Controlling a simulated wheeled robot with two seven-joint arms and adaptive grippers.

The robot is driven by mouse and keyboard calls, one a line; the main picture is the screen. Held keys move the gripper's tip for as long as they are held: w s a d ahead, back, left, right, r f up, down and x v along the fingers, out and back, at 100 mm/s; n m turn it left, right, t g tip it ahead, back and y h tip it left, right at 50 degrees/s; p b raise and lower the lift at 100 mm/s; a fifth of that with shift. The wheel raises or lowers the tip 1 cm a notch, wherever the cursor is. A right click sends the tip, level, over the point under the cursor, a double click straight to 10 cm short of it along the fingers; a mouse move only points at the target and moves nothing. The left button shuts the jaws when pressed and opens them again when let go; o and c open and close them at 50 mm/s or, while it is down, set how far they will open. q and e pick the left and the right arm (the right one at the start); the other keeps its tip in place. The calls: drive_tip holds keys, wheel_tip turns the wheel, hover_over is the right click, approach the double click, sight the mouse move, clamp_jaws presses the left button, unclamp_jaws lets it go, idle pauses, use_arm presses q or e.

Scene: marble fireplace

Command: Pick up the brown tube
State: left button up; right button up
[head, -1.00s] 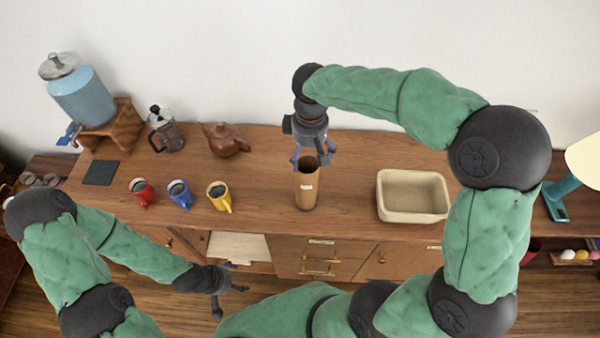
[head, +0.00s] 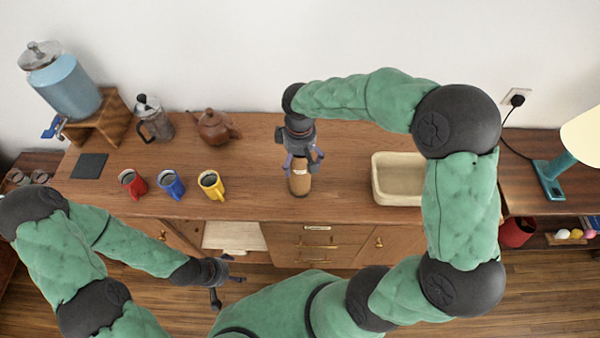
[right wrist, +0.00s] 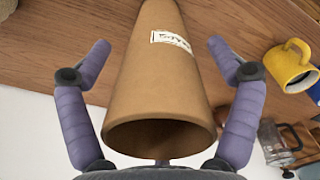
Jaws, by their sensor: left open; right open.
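The brown tube (head: 300,184) stands upright on the wooden cabinet top, with a white label on its side. My right gripper (head: 301,160) is above it, open, with its fingers down around the tube's upper end. In the right wrist view, the tube (right wrist: 160,85) lies between the two spread purple fingers (right wrist: 158,60), with a visible gap on each side. Its open, hollow end faces the camera. My left gripper (head: 228,282) is open and empty, low in front of the cabinet, away from the tube.
A beige basin (head: 398,190) stands right of the tube. Red (head: 131,184), blue (head: 171,184) and yellow (head: 211,185) mugs stand to the left. Behind them are a teapot (head: 213,127), a French press (head: 152,120) and a blue dispenser (head: 65,88). The cabinet top around the tube is clear.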

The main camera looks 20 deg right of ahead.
drive_tip(key=c, duration=1.5)
drive_tip(key=shift+r, duration=0.1)
